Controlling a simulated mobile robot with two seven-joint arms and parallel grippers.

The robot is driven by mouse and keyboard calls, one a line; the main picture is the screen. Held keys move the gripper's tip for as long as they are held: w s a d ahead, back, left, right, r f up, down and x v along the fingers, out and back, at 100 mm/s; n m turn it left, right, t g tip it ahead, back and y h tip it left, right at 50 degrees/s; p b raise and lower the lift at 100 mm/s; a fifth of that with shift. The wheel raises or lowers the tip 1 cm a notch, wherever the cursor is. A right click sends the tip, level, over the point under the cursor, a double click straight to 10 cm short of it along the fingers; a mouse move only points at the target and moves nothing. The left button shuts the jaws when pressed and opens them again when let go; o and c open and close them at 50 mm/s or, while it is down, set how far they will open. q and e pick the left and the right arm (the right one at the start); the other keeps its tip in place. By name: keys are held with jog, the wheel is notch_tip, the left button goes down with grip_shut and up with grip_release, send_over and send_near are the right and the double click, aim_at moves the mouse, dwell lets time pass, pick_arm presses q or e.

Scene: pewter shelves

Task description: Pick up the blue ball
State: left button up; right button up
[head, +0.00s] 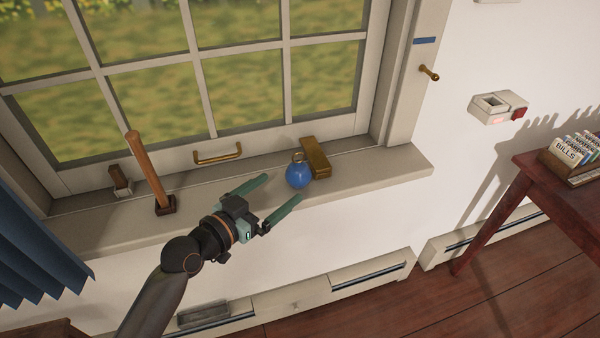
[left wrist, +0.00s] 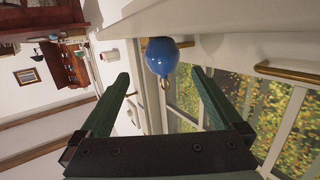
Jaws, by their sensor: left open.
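The blue ball (head: 298,175) sits on the window sill (head: 370,181) in the head view, with a small brass-coloured ring on its top. My left gripper (head: 282,200) is open, with its green fingers pointing toward the ball from the left. The ball looks just ahead of the fingertips, and nothing is between the fingers. In the left wrist view the blue ball (left wrist: 161,56) appears just beyond the tips of the open left gripper (left wrist: 160,75), roughly centred between them. My right gripper is not in view.
A gold bar-shaped block (head: 315,157) stands right behind the ball. A wooden-handled mallet (head: 150,175) stands on the sill to the left. A brass window handle (head: 218,154) is behind the gripper. The sill to the right of the ball is clear.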

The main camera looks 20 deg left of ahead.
aim_at(289, 178)
pick_arm(q)
jog(key=x, duration=0.3)
jog(key=shift+w+d, duration=0.1)
jog(key=shift+w, duration=0.15)
jog(key=x, duration=0.5)
jog(key=shift+w, duration=0.1)
jog(key=shift+r, duration=0.1)
jog(key=c, duration=1.4)
